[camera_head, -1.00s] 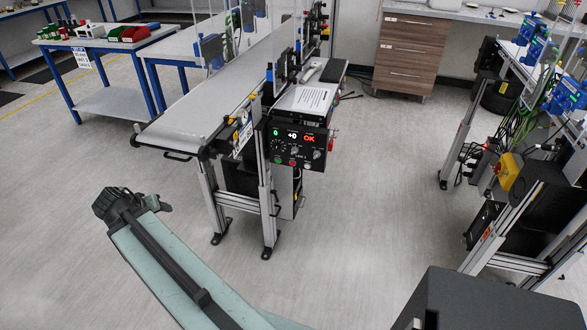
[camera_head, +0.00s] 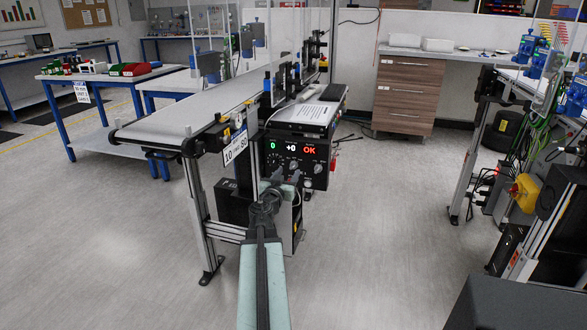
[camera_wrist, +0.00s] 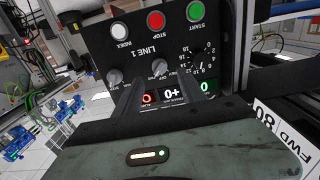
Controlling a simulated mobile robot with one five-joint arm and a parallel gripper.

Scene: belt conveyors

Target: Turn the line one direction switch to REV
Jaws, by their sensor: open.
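The black LINE 1 control panel (camera_head: 295,163) is on the front end of the conveyor frame. In the wrist view the panel (camera_wrist: 180,48) is upside down, with green START, red STOP and white INDEX buttons. Below them are a middle rotary knob (camera_wrist: 160,67), another knob (camera_wrist: 115,77) to its left and a numbered dial (camera_wrist: 200,68) to its right. My gripper (camera_head: 272,188) is in front of the panel's lower left. In the wrist view my gripper (camera_wrist: 164,88) is open, its fingers either side of the displays, apparently empty.
The conveyor belt (camera_head: 185,118) runs back behind the panel. A white card (camera_head: 236,147) hangs left of the panel. A blue-legged table (camera_head: 100,76) stands at far left. A yellow switch box (camera_head: 525,193) is on the right-hand equipment. The floor between is clear.

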